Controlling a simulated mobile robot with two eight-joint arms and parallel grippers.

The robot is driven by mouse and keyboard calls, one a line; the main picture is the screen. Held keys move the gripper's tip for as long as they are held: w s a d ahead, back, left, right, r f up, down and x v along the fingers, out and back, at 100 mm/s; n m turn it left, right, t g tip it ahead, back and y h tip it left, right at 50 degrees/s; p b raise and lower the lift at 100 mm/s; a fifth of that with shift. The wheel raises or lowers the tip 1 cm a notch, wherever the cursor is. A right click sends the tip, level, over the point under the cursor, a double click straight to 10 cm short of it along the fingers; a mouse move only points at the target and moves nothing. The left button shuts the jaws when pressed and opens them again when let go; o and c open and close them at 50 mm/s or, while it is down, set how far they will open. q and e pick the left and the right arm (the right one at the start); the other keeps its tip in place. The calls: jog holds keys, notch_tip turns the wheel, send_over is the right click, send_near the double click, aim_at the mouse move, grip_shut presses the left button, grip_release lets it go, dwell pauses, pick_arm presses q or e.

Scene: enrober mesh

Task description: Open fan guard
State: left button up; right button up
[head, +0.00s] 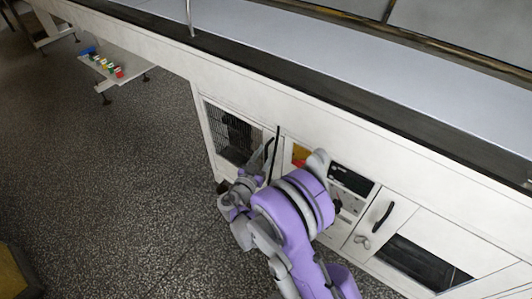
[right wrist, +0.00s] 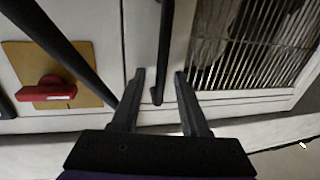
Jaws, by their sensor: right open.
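The fan guard (head: 234,134) is a mesh-covered door in a white frame at the left end of the machine's front. It also fills the upper right of the right wrist view (right wrist: 255,45). A black vertical bar handle (right wrist: 165,45) stands beside the mesh. My right gripper (right wrist: 159,76) is open, with one finger on each side of the handle near its lower end. I cannot tell whether either finger touches it. In the head view my right gripper (head: 256,170) is close to the guard and partly hides its right edge. My left gripper is not in view.
A red rotary switch (right wrist: 47,90) on a yellow plate and a slanted dark bar (right wrist: 70,50) are left of the gripper. A control panel (head: 350,180) and another door with a black handle (head: 382,214) are further right.

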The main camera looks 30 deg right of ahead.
jog(key=shift+w+d, duration=0.15)
jog(key=shift+d, duration=0.1)
grip_shut()
dwell(1.4)
